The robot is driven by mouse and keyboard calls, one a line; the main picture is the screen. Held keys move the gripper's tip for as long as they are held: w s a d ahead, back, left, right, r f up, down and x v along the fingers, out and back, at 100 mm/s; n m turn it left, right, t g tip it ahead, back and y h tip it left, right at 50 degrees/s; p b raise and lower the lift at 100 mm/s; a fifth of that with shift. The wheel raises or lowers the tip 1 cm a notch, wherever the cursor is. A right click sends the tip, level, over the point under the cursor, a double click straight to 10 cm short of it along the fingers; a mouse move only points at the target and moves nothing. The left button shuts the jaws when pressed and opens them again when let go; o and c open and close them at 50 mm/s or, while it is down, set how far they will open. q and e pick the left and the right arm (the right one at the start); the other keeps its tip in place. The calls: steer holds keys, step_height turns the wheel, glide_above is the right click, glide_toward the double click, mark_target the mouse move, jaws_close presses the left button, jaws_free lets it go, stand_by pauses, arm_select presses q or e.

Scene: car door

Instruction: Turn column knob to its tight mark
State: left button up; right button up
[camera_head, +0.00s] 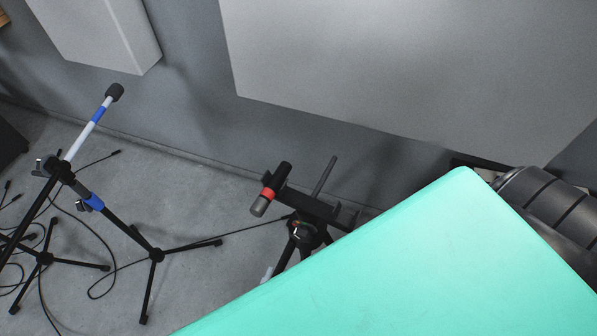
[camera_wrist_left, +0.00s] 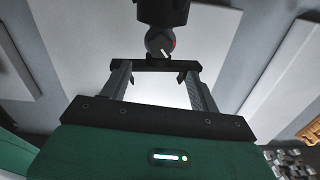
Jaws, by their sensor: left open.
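In the left wrist view, a dark grey round knob (camera_wrist_left: 160,42) has a white pointer line on its face and a red mark near its right edge. A black cylinder (camera_wrist_left: 163,10) is directly above it. My left gripper (camera_wrist_left: 156,67) is open, its fingertips just below the knob in the picture; I cannot tell whether they touch it. In the head view, a black tripod (camera_head: 305,235) carries a bar and a cylinder with a red ring (camera_head: 268,194). I cannot make out the knob's face there. My right gripper is not in view.
A microphone stand (camera_head: 120,225) with blue bands stands at the left of the head view, with another stand base (camera_head: 45,258) and loose cables nearby. Pale panels (camera_head: 420,70) hang on the grey wall. Grey floor (camera_head: 205,205) between the stand and the tripod is mostly clear.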

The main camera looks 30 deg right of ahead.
mark_target(300, 239)
arm_select(q)
steer(key=p+x, duration=0.2)
steer(key=x, duration=0.7)
steer(key=shift+w+d, duration=0.2)
steer(key=shift+w, duration=0.05)
steer(key=shift+w+d, duration=0.3)
steer(key=shift+d, duration=0.05)
steer(key=c, duration=1)
steer(key=shift+o, duration=0.2)
